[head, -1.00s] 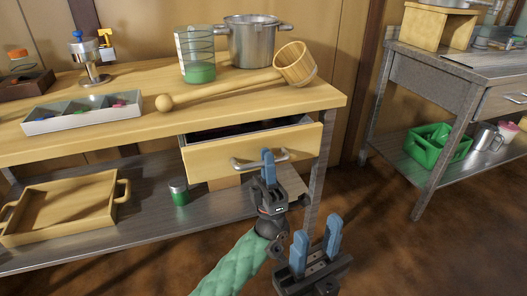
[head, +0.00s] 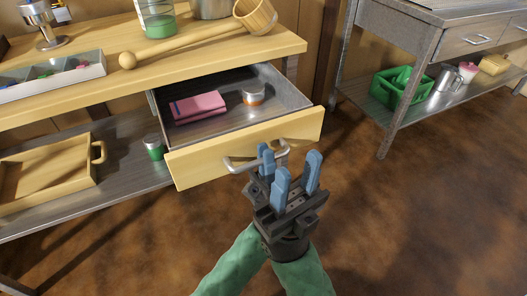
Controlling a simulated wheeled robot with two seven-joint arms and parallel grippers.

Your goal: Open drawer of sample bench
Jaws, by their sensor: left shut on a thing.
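The wooden-front drawer (head: 244,148) of the sample bench (head: 190,60) stands well out from under the benchtop. Inside lie a pink item (head: 198,106) and a small white jar with an orange band (head: 253,95). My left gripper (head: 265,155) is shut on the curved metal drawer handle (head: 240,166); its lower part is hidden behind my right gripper. My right gripper (head: 297,176) is open and empty, its blue fingers apart, just in front of the handle.
A wooden mallet (head: 190,42) and a divided tray (head: 50,78) lie on the benchtop. The shelf below holds a wooden tray (head: 45,178) and a green-filled jar (head: 154,148). A second bench with a green crate (head: 398,90) stands right. The floor between is clear.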

